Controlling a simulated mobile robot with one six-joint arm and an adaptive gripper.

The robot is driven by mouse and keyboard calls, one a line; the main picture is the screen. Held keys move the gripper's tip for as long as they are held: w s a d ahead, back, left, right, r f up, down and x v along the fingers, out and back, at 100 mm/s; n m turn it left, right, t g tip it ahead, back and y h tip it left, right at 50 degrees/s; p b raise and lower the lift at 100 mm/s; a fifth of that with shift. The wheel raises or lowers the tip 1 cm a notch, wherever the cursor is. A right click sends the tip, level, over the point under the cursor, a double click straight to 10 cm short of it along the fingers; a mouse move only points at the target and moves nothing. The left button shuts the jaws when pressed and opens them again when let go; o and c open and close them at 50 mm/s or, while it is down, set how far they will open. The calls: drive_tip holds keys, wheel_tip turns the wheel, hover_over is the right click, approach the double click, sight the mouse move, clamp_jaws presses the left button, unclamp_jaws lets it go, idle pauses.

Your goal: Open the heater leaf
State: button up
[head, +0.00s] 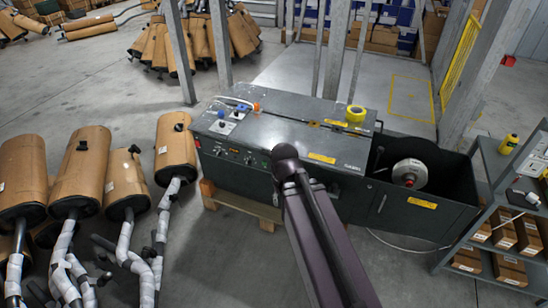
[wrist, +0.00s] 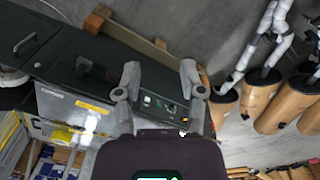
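The heater is a long dark grey machine (head: 235,165) on a wooden pallet. In the head view my arm hides part of the heater's front, and the fingers cannot be made out.
The heater's right end is an open dark bin (head: 440,175) holding a white reel (head: 409,173). Wrapped mufflers (head: 85,170) crowd the left floor. A grey shelf (head: 500,225) with boxes stands at the right. Posts rise behind.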

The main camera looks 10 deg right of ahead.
drive_tip(key=w+d+f+n+t+h+b, duration=0.2)
drive_tip(key=w+f+n+t+h+b, duration=0.15)
drive_tip(key=w+f+b, duration=0.65)
drive_tip(key=w+d+f+n+t+h+b, duration=0.1)
drive_tip(key=w+f+n+t+h+b, duration=0.35)
drive_tip(key=w+b, duration=1)
drive_tip(key=w+a+f+n+t+h+b, duration=0.1)
drive_tip(key=w+a+f+n+t+b, duration=0.1)
drive_tip(key=w+a+f+t+b, duration=0.2)
drive_tip(key=w+b, duration=0.3)
drive_tip(key=b, duration=0.2)
drive_tip(key=shift+w+a+f+n, duration=0.2)
drive_tip(key=shift+w+f+n, duration=0.1)
drive_tip(key=shift+w+n, duration=0.1)
drive_tip(key=b+x, duration=0.1)
drive_tip(key=x, duration=0.6)
drive_tip(key=b+x, duration=0.1)
drive_tip(key=x, duration=0.5)
drive_tip(key=shift+w+d+r+b, duration=0.15)
drive_tip(key=shift+w+d+b, duration=0.05)
drive_tip(key=shift+w+b, duration=0.15)
clamp_jaws()
